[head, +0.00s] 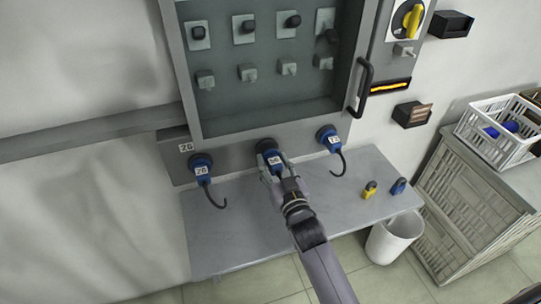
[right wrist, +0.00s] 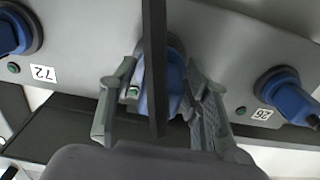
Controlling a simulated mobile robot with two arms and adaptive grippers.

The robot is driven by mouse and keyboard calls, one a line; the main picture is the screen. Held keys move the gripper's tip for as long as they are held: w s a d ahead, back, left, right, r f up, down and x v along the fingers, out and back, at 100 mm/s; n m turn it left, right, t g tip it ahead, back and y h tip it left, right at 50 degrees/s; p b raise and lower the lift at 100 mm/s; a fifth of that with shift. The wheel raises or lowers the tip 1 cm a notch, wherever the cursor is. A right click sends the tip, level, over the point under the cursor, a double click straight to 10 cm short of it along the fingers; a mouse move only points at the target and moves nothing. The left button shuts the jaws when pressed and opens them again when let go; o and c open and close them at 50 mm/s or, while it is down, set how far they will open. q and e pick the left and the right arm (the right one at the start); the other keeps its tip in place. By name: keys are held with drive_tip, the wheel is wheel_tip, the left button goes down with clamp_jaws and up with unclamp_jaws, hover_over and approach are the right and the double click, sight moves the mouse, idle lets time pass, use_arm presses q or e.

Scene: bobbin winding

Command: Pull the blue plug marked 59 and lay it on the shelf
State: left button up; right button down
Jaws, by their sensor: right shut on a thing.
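Three blue plugs sit in a row under the cabinet. The middle plug (head: 273,158) has a white label that seems to read 59, though the digits are small. My right gripper (head: 274,174) is shut on this plug, which also shows between its fingers in the right wrist view (right wrist: 175,82). The plug is at its dark socket on the panel; whether it is fully seated I cannot tell. The left plug (head: 202,170) is marked 26 and the right plug (head: 331,141) 72. The grey shelf (head: 225,240) lies below them. My left gripper is not in view.
A yellow padlock-like item (head: 370,190) and a blue one (head: 398,187) stand on the shelf's right part. The shelf's left part is clear. A white bin (head: 394,238) and a crate (head: 470,210) stand to the right. A cabinet handle (head: 362,88) juts out above.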

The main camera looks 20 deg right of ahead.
sight(280, 175)
drive_tip(key=shift+s+d+p, duration=0.1)
drive_tip(key=shift+s+p, duration=0.55)
drive_tip(key=shift+s, duration=1.15)
